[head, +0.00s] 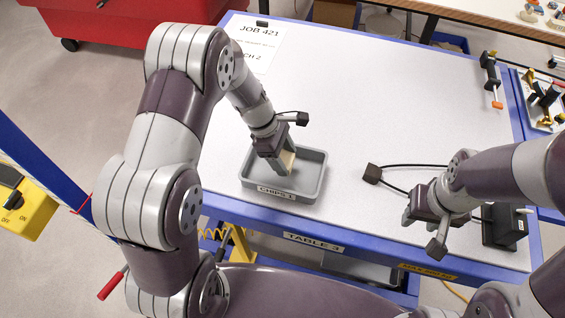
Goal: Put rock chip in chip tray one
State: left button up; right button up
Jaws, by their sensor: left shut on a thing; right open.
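The chip tray (309,190), a shallow grey tray labelled "CHIPS 1", stands near the front edge of the table. My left gripper (283,165) points down over the inside of this tray. It is shut on the rock chip (288,159), a pale tan piece that shows between the fingers. The fingers hide part of the chip, and I cannot tell whether it touches the tray floor. My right gripper (421,232) is open and empty over the front right of the table, apart from the tray.
The table top (390,110) is mostly clear. A small dark block (373,173) with a black cable lies right of the tray. A black box (502,228) stands at the front right. A paper sheet (257,45) lies at the back left, and an orange-tipped tool (491,78) at the back right.

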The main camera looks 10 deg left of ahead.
pick_arm(q)
notch_tip(320, 180, down, 4)
jog(key=shift+s+r, duration=0.15)
jog(key=shift+r, duration=0.1)
jog(key=shift+f, duration=0.45)
jog(key=o, duration=1.2)
jog(key=v, duration=1.2)
jog(key=s+m+y, duration=0.1)
jog(key=s+m, duration=0.3)
jog(key=m, duration=0.2)
jog(key=s+r+m+t+y, duration=0.1)
jog(key=s+m+y, duration=0.1)
jog(key=s+m, duration=0.3)
jog(key=s+a+r+m+y, duration=0.1)
jog(key=s+m, duration=0.3)
jog(key=m, duration=0.2)
jog(key=shift+s+a+m+b, duration=0.1)
jog(key=shift+s+m+b, duration=0.2)
jog(key=shift+b, duration=0.1)
